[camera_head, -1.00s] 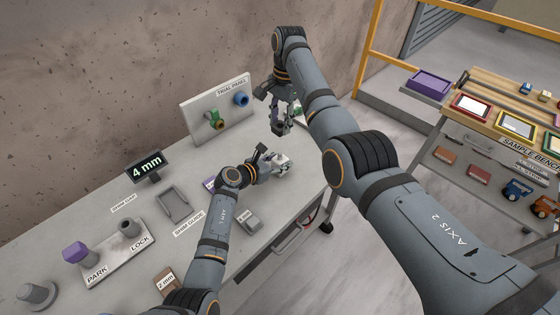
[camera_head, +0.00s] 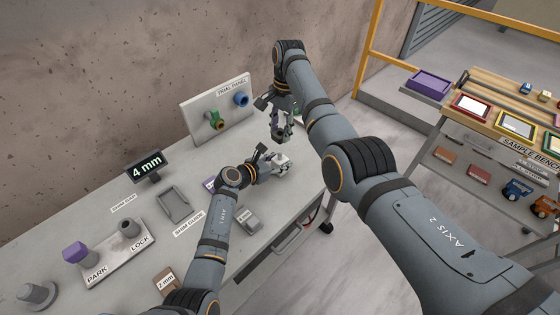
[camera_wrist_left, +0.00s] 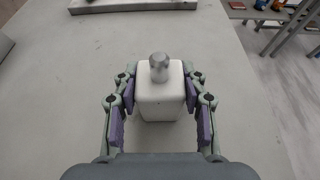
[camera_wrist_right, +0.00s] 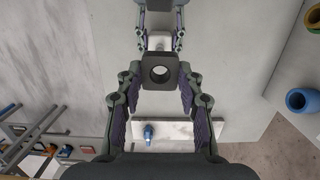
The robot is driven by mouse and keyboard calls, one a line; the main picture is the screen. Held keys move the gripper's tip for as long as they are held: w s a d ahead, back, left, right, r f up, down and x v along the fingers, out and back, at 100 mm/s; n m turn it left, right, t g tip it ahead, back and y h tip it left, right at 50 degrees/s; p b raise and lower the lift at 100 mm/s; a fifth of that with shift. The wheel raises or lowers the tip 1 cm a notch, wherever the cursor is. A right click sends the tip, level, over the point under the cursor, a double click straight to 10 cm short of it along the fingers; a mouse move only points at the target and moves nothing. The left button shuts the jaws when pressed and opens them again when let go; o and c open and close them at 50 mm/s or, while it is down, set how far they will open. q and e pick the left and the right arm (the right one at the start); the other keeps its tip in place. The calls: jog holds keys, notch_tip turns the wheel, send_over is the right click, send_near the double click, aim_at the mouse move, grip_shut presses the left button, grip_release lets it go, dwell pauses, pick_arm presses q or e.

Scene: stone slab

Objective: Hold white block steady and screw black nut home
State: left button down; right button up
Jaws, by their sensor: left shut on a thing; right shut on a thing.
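My left gripper (camera_wrist_left: 160,98) is shut on the white block (camera_wrist_left: 152,105), one finger on each side. A short grey stud (camera_wrist_left: 159,68) stands upright on the block's top. In the head view the left gripper (camera_head: 284,164) holds the block (camera_head: 282,160) near the table's right end. My right gripper (camera_wrist_right: 160,82) is shut on the black nut (camera_wrist_right: 160,85), whose round hole faces the right wrist camera. In the head view the right gripper (camera_head: 281,133) hangs just above the block, so the nut and stud are too small there to judge any contact.
The trial panel (camera_head: 205,125), with green and blue round fittings, stands behind. A 4 mm display (camera_head: 146,165), a shim guide and a park/lock base (camera_head: 103,258) lie to the left on the grey table. A sample bench (camera_head: 490,105) stands at right.

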send_over(280, 154)
jog(key=shift+w+d+f, duration=0.1)
jog(key=shift+f, duration=1.15)
jog(key=shift+w+f, duration=0.1)
jog(key=shift+f, duration=1.1)
jog(key=shift+f, duration=0.25)
jog(key=shift+f, duration=0.4)
jog(key=shift+f, duration=0.25)
jog(key=shift+f, duration=0.8)
jog(key=o, duration=1.3)
jog(key=shift+c, duration=0.2)
jog(key=shift+r, duration=0.3)
